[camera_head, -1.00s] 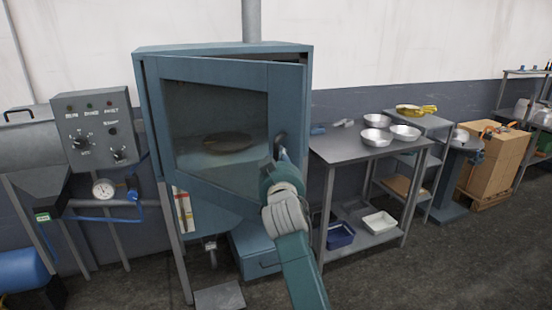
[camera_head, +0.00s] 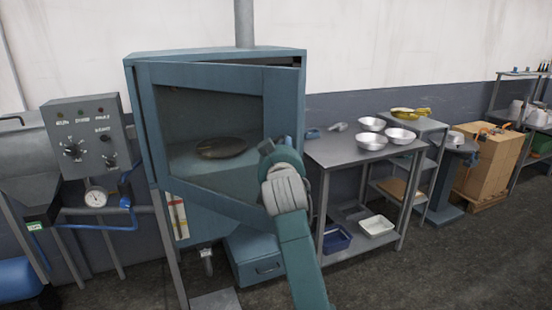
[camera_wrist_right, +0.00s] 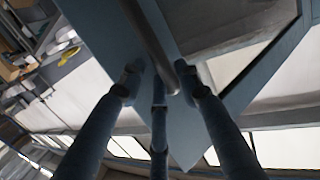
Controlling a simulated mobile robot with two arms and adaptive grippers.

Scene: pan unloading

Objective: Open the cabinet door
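The teal cabinet (camera_head: 142,120) stands in the middle of the head view. Its door (camera_head: 282,95) has a large window and is ajar, its right edge swung slightly out from the frame. A round pan (camera_head: 221,148) shows inside through the window. My right gripper (camera_head: 279,152) is at the right edge of the door and covers the handle in the head view. In the wrist view the bar handle (camera_wrist_right: 152,40) runs between the spread fingers of the right gripper (camera_wrist_right: 160,82), with the door panel (camera_wrist_right: 190,145) behind. Firm contact cannot be told. My left gripper is out of view.
A control box (camera_head: 88,138) with a gauge stands left of the cabinet. Floor in front of the table is clear.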

